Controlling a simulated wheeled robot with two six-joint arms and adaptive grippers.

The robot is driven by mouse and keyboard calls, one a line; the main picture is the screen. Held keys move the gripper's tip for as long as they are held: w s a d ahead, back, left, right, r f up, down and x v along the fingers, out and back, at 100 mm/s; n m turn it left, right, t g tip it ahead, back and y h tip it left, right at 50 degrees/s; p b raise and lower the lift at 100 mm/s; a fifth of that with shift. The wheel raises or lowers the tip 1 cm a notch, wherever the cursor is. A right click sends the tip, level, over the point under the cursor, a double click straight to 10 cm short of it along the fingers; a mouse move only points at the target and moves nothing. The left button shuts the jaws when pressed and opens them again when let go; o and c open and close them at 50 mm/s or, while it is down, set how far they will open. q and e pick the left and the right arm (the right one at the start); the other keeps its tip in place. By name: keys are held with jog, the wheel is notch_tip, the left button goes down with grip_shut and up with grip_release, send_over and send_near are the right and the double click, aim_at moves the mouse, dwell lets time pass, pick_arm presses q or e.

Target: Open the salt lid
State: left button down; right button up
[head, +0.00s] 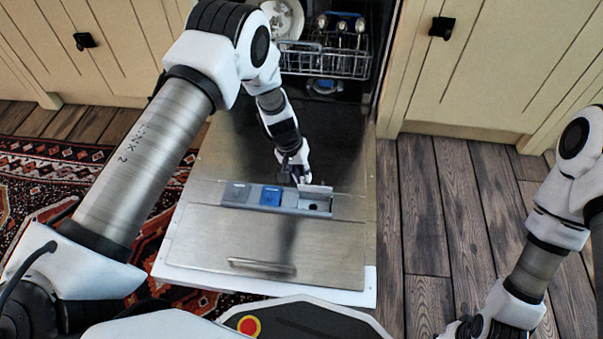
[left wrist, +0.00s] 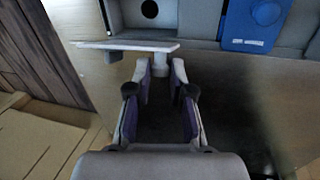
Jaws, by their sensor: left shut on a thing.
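The salt lid (head: 316,188) is a thin light grey flap standing raised at the far edge of the right-hand compartment (head: 314,206) in the dishwasher door's dispenser strip. That compartment shows open, with a dark round hole inside. In the left wrist view the lid (left wrist: 125,45) is seen nearly edge-on. My left gripper (head: 301,178) is at the lid from the far side. In the left wrist view its fingertips (left wrist: 161,68) are closed on a small tab under the lid. My right gripper (head: 468,328) is at the bottom edge, partly cut off, away from the door.
A blue lid (head: 271,196) and a grey lid (head: 236,193) lie flat left of the open compartment. The dishwasher door (head: 190,245) is lowered. A rack (head: 325,62) with dishes stands behind. A patterned rug (head: 50,165) lies left; wooden floor is clear right.

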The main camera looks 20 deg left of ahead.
jog(key=shift+r, duration=0.1)
